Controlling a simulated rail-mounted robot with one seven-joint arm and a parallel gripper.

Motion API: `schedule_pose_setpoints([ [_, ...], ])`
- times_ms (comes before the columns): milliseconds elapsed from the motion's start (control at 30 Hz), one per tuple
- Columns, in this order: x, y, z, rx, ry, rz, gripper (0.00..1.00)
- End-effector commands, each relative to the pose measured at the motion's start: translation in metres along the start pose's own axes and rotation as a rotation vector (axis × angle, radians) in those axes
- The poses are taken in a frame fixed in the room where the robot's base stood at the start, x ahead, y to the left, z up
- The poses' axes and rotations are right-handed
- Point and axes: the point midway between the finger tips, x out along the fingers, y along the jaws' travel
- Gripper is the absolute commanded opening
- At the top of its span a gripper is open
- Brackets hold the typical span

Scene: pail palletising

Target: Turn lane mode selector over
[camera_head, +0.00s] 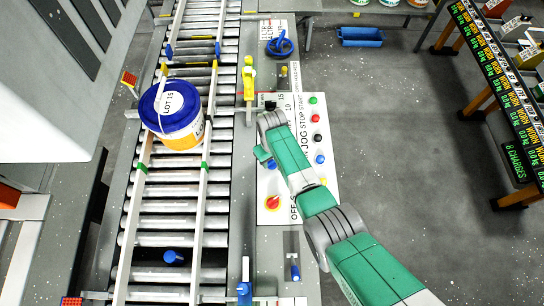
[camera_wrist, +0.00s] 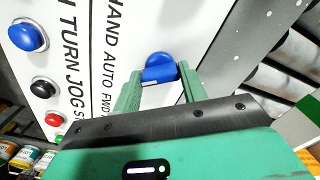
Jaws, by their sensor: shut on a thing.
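The lane mode selector, a blue rotary knob (camera_wrist: 160,66) with a white mark, sits on the white control panel (camera_wrist: 95,65) beside the lettering HAND AUTO FWD. My gripper (camera_wrist: 158,78) is shut on this knob, one green finger on each side of it.
Blue (camera_head: 320,159), black (camera_head: 317,138), red (camera_head: 315,115) and green (camera_head: 313,100) buttons line the panel's right side. A red rotary switch (camera_head: 271,202) is below my gripper. A blue-lidded pail (camera_head: 172,115) stands on the roller conveyor to the left.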

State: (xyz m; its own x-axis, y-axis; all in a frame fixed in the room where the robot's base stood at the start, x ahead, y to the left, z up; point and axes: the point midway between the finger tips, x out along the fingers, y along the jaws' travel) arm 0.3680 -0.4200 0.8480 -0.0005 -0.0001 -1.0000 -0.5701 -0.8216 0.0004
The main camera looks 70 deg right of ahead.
Motion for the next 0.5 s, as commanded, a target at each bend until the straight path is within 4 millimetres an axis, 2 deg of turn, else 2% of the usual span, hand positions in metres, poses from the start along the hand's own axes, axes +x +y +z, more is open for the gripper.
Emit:
schedule_pose_setpoints([
  [500, -0.0016, 0.0002, -0.0009, -0.067, 0.001, 0.0, 0.19],
])
